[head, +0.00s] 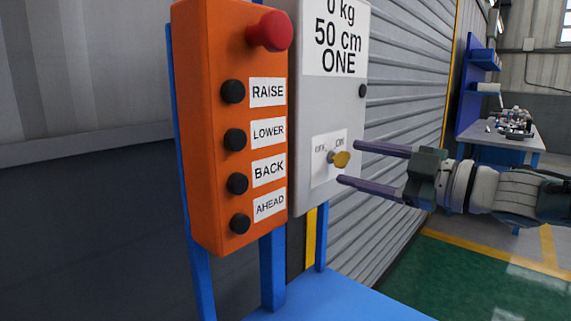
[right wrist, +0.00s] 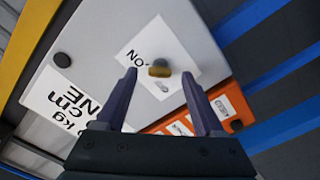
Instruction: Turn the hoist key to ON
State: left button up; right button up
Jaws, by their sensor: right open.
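The bow is on the right side of the lock. My right gripper (head: 347,162) is open, its two purple fingers reaching in from the right, above and below the key. In the right wrist view the key (right wrist: 159,69) shows between and just beyond the fingertips (right wrist: 158,78). I cannot tell whether either finger touches it. My left gripper is in neither view.
An orange control box (head: 215,130) with a red knob (head: 270,31) and black buttons for RAISE, LOWER, BACK and AHEAD stands left of the grey box. A blue stand (head: 272,270) is beneath. A workbench (head: 530,140) is at the far right.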

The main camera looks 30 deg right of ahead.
jog(key=v, duration=0.7)
jog(key=shift+s, duration=0.1)
dwell(0.4)
jog(key=s+a+f+m+g+h+p, duration=0.1)
jog(key=s+a+f+m+g+h, duration=0.25)
jog(key=a+f, duration=0.2)
jog(key=s+a+f+m+g+h+p, duration=0.1)
jog(key=s+a+f+m+g+h, duration=0.15)
jog(key=s+a+f+m, duration=0.35)
jog(key=s+a+m+g+p, duration=0.1)
jog(key=s+a+g, duration=0.25)
jog(key=s, duration=0.45)
jog(key=s+a+m+g, duration=0.1)
jog(key=s+a+g, duration=0.25)
jog(key=s, duration=0.35)
notch_tip(320, 180, up, 37)
jog(key=d+p, duration=0.1)
jog(key=p, duration=3.7)
jog(key=shift+h, duration=0.3)
jog(key=shift+d+r, duration=0.1)
